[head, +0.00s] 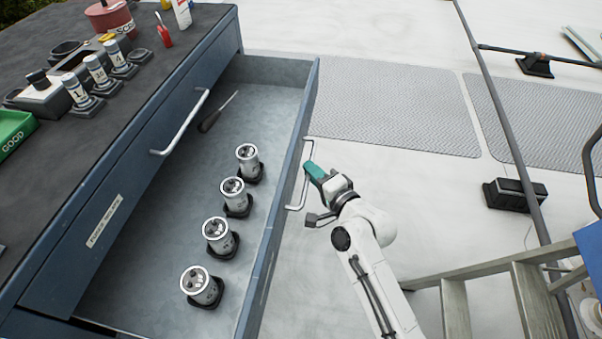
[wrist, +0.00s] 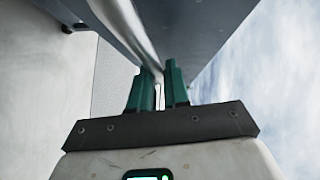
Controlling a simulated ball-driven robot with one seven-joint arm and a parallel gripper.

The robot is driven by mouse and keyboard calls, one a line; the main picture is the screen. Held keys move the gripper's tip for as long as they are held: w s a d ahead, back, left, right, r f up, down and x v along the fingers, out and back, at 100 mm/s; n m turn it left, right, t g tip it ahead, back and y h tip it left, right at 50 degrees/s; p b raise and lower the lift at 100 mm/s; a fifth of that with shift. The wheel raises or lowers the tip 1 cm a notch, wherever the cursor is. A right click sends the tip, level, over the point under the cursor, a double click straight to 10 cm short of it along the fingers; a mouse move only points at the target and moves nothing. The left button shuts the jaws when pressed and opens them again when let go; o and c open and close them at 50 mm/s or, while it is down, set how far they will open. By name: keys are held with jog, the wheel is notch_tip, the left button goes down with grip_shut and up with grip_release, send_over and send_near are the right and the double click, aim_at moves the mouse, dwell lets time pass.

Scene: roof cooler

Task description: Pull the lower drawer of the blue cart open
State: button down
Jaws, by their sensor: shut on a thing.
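The blue cart (head: 75,215) fills the left of the head view. Its lower drawer (head: 265,255) stands well out from the cart, with its inside in plain view. The drawer's silver bar handle (head: 304,185) is on its outer front. My gripper (head: 311,172), with green fingers, is at that handle and shut on it. In the wrist view the green fingers (wrist: 158,88) close around the handle bar (wrist: 136,32), beside the drawer front (wrist: 195,30). The exact contact is partly hidden by the fingers.
Several silver canisters (head: 217,236) in black holders and a screwdriver (head: 217,111) lie in the drawer. The upper drawer's handle (head: 181,123) shows above. More canisters (head: 97,72) and a green tray (head: 14,131) are on the cart top. A wooden ladder (head: 490,285) stands at lower right.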

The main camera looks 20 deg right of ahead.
jog(key=shift+s+d+f+b, duration=0.1)
jog(key=shift+s+d+b, duration=0.2)
jog(key=shift+s+d, duration=0.4)
jog(key=shift+s+d+b, duration=0.25)
jog(key=shift+s+d, duration=0.2)
jog(key=shift+d, duration=0.35)
jog(key=c, duration=1.2)
grip_release()
jog(key=shift+o, duration=0.2)
jog(key=s+d+r+p, duration=0.1)
jog(key=s, duration=0.9)
jog(key=shift+s+d+r, duration=0.25)
jog(key=shift+d+r, duration=0.05)
jog(key=shift+r, duration=0.05)
